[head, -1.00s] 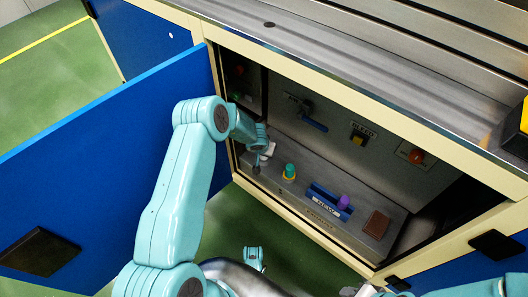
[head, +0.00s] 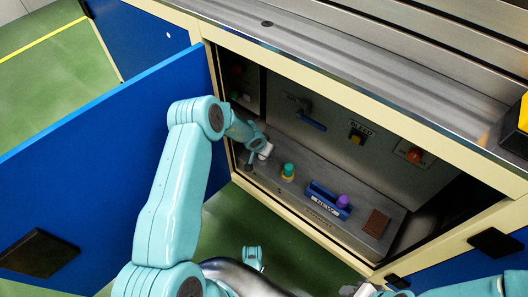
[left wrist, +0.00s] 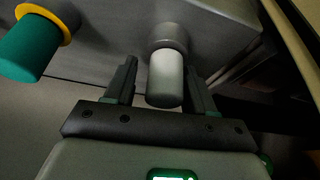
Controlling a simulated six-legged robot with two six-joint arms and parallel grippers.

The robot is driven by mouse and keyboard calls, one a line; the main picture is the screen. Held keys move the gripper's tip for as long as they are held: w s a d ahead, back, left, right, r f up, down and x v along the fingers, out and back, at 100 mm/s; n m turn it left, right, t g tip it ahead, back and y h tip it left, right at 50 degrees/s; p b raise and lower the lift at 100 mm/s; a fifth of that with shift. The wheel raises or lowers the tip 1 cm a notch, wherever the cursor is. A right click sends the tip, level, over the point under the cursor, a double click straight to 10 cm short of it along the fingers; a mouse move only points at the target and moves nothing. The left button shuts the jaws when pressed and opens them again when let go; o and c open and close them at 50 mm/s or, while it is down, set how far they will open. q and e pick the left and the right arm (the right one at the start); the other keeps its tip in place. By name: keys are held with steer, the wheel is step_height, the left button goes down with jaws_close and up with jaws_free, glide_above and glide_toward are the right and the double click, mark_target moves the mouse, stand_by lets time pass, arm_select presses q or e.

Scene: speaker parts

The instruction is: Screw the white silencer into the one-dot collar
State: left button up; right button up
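The white silencer (left wrist: 165,78) stands with its far end at a grey collar (left wrist: 168,44) in the left wrist view; how deeply it is seated and any dots on the collar cannot be made out. My left gripper (left wrist: 159,68) is open, with a finger on each side of the silencer. A gap shows at the left finger; the right finger is very close to it. In the head view, the white silencer (head: 265,152) is small at my left gripper (head: 259,147), inside the cabinet. My right gripper cannot be made out.
A teal silencer (left wrist: 28,48) in a yellow collar (left wrist: 50,15) stands beside it. The blue cabinet door (head: 100,170) is open left of my arm.

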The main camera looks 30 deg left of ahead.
arm_select(q)
steer(key=shift+s, duration=0.1)
steer(key=n+y, duration=0.1)
steer(key=n, duration=0.2)
steer(key=shift+a+n, duration=0.1)
steer(key=shift+n, duration=0.2)
steer(key=n+g+y, duration=0.1)
steer(key=n, duration=0.2)
steer(key=shift+a+n+y, duration=0.15)
steer(key=shift+n+y, duration=0.15)
steer(key=shift+y, duration=0.1)
steer(key=c, duration=0.6)
steer(key=o, duration=1)
